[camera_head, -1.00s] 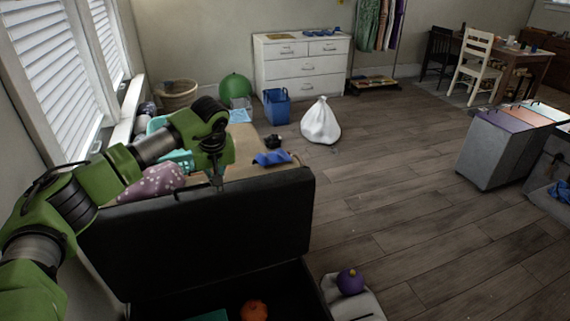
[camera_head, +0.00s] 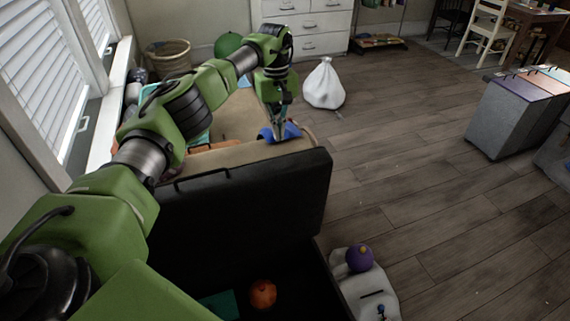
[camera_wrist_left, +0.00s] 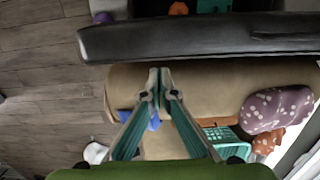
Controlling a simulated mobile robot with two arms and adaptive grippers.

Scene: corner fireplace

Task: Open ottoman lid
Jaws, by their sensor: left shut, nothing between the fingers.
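The black ottoman lid (camera_head: 240,208) stands raised, close to upright, above the dark ottoman box at the bottom of the head view. An orange ball (camera_head: 262,293) and a teal item (camera_head: 220,305) lie inside the box. The lid's edge also shows across the top of the left wrist view (camera_wrist_left: 200,38). My left gripper (camera_head: 280,136) is beyond the lid, over a tan surface, with its fingers pointing down. Its fingertips (camera_wrist_left: 160,88) are shut and empty, apart from the lid. My right gripper is not in view.
Behind the lid is a tan cushioned surface (camera_wrist_left: 215,82) with a blue item (camera_head: 290,131). A white bag (camera_head: 324,84) stands on the floor. A purple ball (camera_head: 359,258) rests on a pale piece beside the box. The wooden floor at right is clear up to grey bins (camera_head: 505,125).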

